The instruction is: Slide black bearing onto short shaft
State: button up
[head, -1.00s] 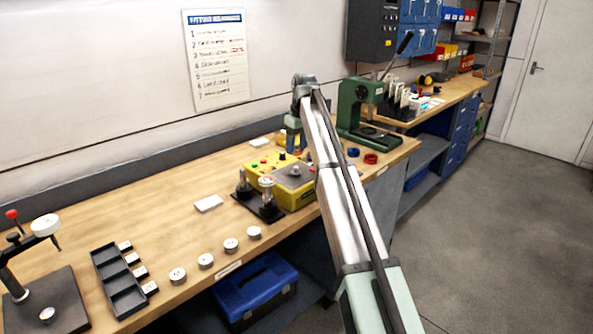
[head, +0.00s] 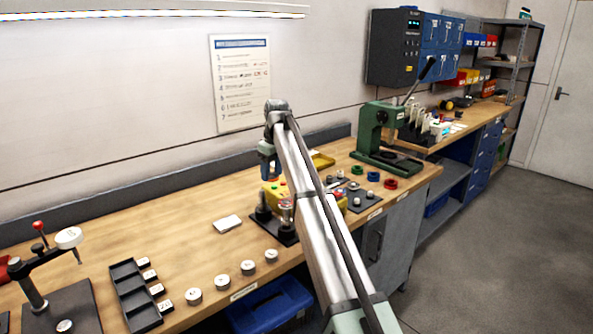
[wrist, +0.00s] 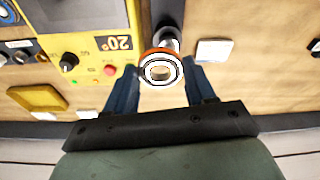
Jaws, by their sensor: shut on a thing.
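In the wrist view, my gripper (wrist: 159,68) has its two blue fingers on either side of a ring-shaped bearing (wrist: 160,72). The bearing has a black ring, a pale metal face and an orange outer edge, and the gripper is shut on it. A metal shaft (wrist: 166,40) shows just beyond the bearing; I cannot tell which shaft it is or whether they touch. In the head view, a black base carries two upright shafts, left (head: 263,206) and right (head: 286,211). My gripper (head: 269,173) points down just behind them, and the bearing cannot be made out there.
A yellow control box (wrist: 88,50) with knobs and buttons stands close beside the gripper. A white pad (head: 227,224) lies left of the shafts. Several white round pieces (head: 249,267) line the front edge. Coloured rings (head: 373,176) and a green press (head: 378,135) are right.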

aim_at(262, 190)
jog(key=a, duration=0.3)
jog(key=shift+w+a+r+m, duration=0.15)
jog(key=shift+w+a+m, duration=0.15)
jog(key=shift+a, duration=0.1)
jog(key=shift+w+m, duration=0.15)
jog(key=shift+m, duration=0.55)
jog(key=shift+f, duration=3.4)
jog(key=o, duration=1.2)
jog(key=shift+o, duration=0.2)
jog(key=r, duration=0.4)
jog(key=s+d+r, duration=0.1)
jog(key=r, duration=0.8)
jog(key=shift+s+d+r, duration=0.25)
jog(key=shift+d+r, duration=0.05)
jog(key=shift+r, duration=0.05)
